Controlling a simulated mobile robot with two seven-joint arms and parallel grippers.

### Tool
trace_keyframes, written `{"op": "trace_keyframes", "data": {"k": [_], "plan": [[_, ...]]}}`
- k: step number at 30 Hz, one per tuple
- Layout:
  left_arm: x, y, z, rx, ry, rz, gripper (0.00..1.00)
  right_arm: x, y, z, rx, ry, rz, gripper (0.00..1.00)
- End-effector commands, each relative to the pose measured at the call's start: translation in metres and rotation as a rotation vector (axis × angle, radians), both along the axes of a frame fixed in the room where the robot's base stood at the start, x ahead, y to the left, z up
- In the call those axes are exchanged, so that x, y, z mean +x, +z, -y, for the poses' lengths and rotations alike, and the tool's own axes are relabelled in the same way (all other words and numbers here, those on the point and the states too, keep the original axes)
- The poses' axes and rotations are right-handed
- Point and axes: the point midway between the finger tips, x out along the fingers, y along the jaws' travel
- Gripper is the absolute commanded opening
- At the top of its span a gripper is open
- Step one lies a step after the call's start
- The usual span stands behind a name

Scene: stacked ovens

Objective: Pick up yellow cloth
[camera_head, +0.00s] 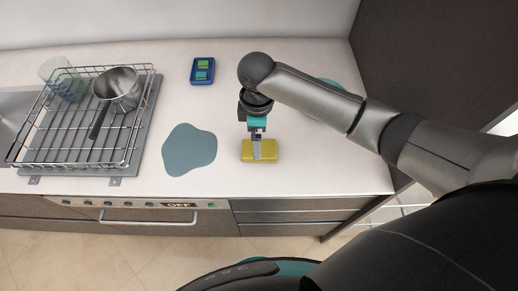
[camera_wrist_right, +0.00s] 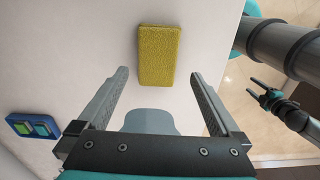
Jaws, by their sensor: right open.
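The yellow cloth (camera_head: 260,151) is a thick rectangular pad lying flat on the white counter near its front edge. In the right wrist view the cloth (camera_wrist_right: 158,55) shows beyond and between the spread fingers. My right gripper (camera_head: 257,148) points down above the cloth and hides part of it in the head view. Its jaws (camera_wrist_right: 160,74) are open with nothing held. My left gripper (camera_wrist_right: 251,87) shows small at the right of the wrist view, over the floor, with its fingers apart and empty.
A blue-grey flat patch (camera_head: 190,149) lies left of the cloth. A wire rack (camera_head: 62,140) with a metal pot (camera_head: 121,88) stands further left. A small blue tray (camera_head: 202,70) with green and blue pieces lies behind. Dark cabinet panelling (camera_head: 430,60) bounds the right.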

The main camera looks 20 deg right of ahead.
Motion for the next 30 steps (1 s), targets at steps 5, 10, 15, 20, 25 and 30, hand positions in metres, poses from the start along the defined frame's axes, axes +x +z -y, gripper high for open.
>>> {"op": "trace_keyframes", "data": {"k": [5, 10, 15, 20, 25, 30], "plan": [[0.001, -0.002, 0.0, 0.0, 0.0, 0.001, 0.58, 0.0, -0.016, 0.002, -0.001, -0.001, -0.003, 1.0], [0.002, -0.005, 0.0, -0.001, 0.0, 0.004, 0.58, 0.002, -0.042, 0.005, -0.001, -0.001, -0.003, 1.0], [0.005, -0.006, 0.001, -0.001, 0.0, 0.007, 0.58, 0.002, -0.053, 0.005, 0.0, 0.0, 0.0, 1.0], [0.005, -0.006, 0.001, -0.001, 0.0, 0.008, 0.58, 0.003, -0.053, 0.005, 0.0, 0.0, 0.001, 1.0], [0.005, -0.006, 0.001, -0.001, 0.0, 0.009, 0.58, 0.002, -0.053, 0.005, 0.0, 0.0, 0.001, 0.85], [0.006, -0.006, 0.001, -0.001, 0.0, 0.009, 0.58, 0.003, -0.053, 0.005, 0.0, 0.0, 0.001, 0.66]]}}
